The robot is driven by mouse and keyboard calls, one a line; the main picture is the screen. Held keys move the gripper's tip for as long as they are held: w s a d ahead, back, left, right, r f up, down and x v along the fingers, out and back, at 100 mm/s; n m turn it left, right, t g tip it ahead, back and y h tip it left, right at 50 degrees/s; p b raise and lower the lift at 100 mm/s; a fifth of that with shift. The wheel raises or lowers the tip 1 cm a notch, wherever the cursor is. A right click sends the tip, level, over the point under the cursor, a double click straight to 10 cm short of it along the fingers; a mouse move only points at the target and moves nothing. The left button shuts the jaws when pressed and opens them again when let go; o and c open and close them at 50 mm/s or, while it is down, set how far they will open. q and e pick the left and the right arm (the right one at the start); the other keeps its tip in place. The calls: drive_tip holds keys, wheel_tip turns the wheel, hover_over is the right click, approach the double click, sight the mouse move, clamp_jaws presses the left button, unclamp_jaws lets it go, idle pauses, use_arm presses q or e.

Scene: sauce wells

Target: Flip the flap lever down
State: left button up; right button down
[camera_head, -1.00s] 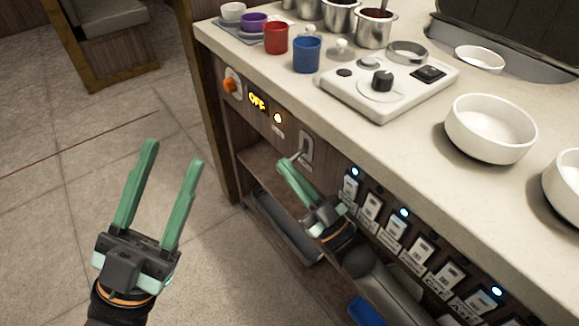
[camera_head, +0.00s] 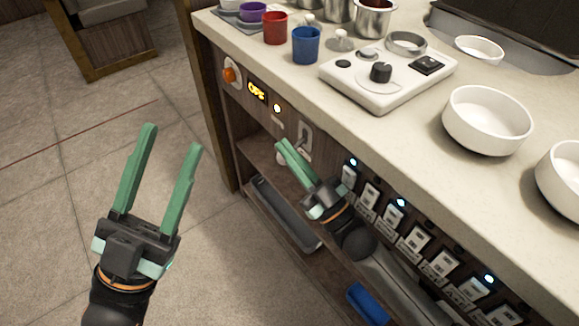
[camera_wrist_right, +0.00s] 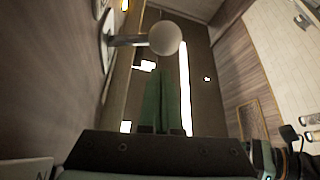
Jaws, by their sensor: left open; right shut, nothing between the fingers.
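The flap lever sits on the wooden front panel below the counter, with a light plate (camera_head: 305,138) and a pale round knob (camera_head: 282,158) that shows lower, just left of my right gripper's fingers. In the right wrist view the round knob (camera_wrist_right: 165,38) stands out from the plate on a short metal stem (camera_wrist_right: 126,41). My right gripper (camera_head: 281,144) is shut and empty, its fingertips close to the knob; its green fingers (camera_wrist_right: 160,75) point toward it in the wrist view. I cannot tell whether they touch. My left gripper (camera_head: 172,138) is open and empty over the floor.
An orange knob (camera_head: 229,74) and a lit orange display (camera_head: 257,91) sit left of the lever. Several labelled switches (camera_head: 369,192) line the panel to the right. Bowls (camera_head: 487,120), cups (camera_head: 306,45) and a control box (camera_head: 388,78) stand on the counter above. An open shelf lies below.

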use_arm(q)
drive_tip(key=r+p, duration=0.1)
drive_tip(key=p, duration=0.1)
drive_tip(key=w+r+y+p, duration=0.1)
drive_tip(key=r+p, duration=0.1)
drive_tip(key=a+r+y+p, duration=0.1)
drive_tip(key=p, duration=0.1)
drive_tip(key=shift+w+r+n+t, duration=0.25)
drive_tip(key=shift+r+n+t, duration=0.05)
drive_tip(key=shift+r+n, duration=0.1)
use_arm(e)
drive_tip(key=s+r, duration=1)
drive_tip(key=s, duration=0.4)
drive_tip(key=shift+a, duration=0.15)
use_arm(q)
drive_tip(key=shift+f, duration=0.1)
